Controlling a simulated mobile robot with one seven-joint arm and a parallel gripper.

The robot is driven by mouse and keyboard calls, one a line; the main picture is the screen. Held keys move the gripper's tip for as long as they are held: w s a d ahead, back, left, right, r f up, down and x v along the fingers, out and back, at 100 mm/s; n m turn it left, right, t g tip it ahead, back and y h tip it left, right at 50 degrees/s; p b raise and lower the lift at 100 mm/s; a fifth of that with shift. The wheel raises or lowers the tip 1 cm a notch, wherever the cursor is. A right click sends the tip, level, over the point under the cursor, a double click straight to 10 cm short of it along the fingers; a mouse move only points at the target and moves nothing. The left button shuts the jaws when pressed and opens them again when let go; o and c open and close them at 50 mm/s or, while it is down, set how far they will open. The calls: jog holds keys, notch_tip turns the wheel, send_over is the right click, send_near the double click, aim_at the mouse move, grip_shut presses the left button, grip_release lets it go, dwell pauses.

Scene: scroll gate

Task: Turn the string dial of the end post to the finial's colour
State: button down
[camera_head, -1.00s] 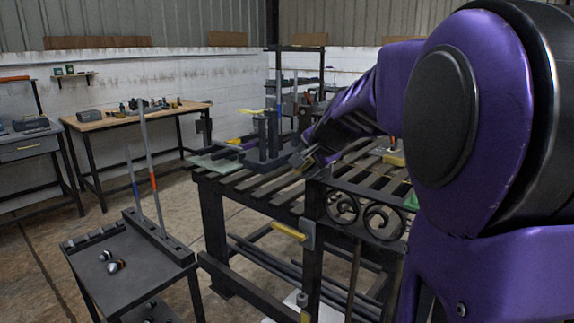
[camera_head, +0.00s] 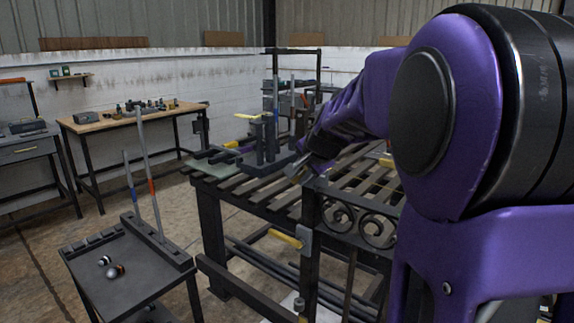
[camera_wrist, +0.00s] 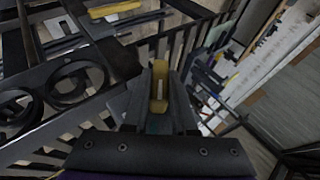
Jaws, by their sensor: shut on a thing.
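My gripper (camera_head: 296,168) is at the near edge of the slatted bench, by the top of the dark end post (camera_head: 309,215). The wrist view shows my gripper (camera_wrist: 158,95) shut on a narrow yellow piece (camera_wrist: 158,80) with a pale middle. I cannot tell whether this piece is the string dial. The scroll gate (camera_head: 345,220) has dark ring scrolls beside the post, and they also show at the left of the wrist view (camera_wrist: 75,82). A yellow handle (camera_head: 285,238) sits on a grey plate lower on the post. I cannot make out the finial or its colour.
A dark cart (camera_head: 125,270) at front left holds two small banded balls and upright rods with blue and red bands. A dark fixture (camera_head: 262,145) stands on the bench behind my gripper. A wooden table (camera_head: 130,118) is at the back left. Floor between is clear.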

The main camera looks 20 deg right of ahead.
jog(key=g+p, duration=0.1)
jog(key=p, duration=0.1)
jog(key=shift+a+r+p, duration=0.1)
jog(key=shift+r+p, duration=0.2)
jog(key=shift+r, duration=0.1)
jog(key=shift+w+f+n+g+h+p, duration=0.15)
jog(key=shift+n+g+h+p, duration=0.15)
jog(key=shift+g+h+p, duration=0.6)
jog(key=shift+w+a+f+n+g+p, duration=0.15)
jog(key=shift+n+g+p, duration=0.2)
jog(key=shift+g, duration=0.25)
jog(key=shift+g+h, duration=1.1)
jog(key=shift+g, duration=0.1)
jog(key=shift+n+g, duration=0.25)
jog(key=shift+g, duration=0.05)
jog(key=c, duration=0.7)
grip_release()
jog(key=v, duration=1.7)
jog(key=shift+s, duration=0.2)
